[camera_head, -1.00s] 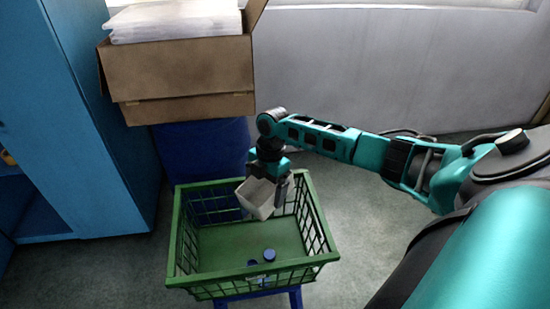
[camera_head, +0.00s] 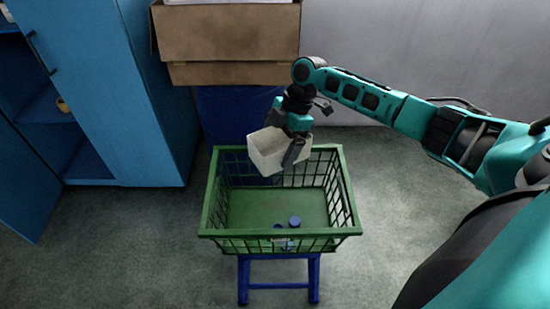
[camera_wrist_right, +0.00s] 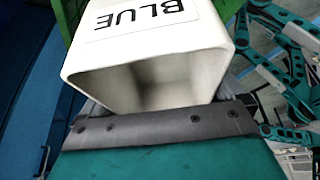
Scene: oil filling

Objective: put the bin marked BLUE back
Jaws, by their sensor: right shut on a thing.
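The white bin (camera_head: 272,152) is held tilted over the back part of the green basket (camera_head: 212,205). In the right wrist view the bin (camera_wrist_right: 150,62) carries the label BLUE (camera_wrist_right: 140,18), and its open mouth faces the camera; the part I see inside looks empty. My right gripper (camera_head: 294,150) is shut on the bin's wall. Two blue round items (camera_head: 294,221) lie on the basket floor. My left gripper is in neither view.
The basket stands on a blue stool (camera_head: 279,286). Behind it, a cardboard box (camera_head: 228,45) sits on a blue support (camera_head: 235,112). A blue cabinet (camera_head: 112,95) with an open door and shelves stands at the left, a small yellow item (camera_head: 63,105) inside. Floor between is clear.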

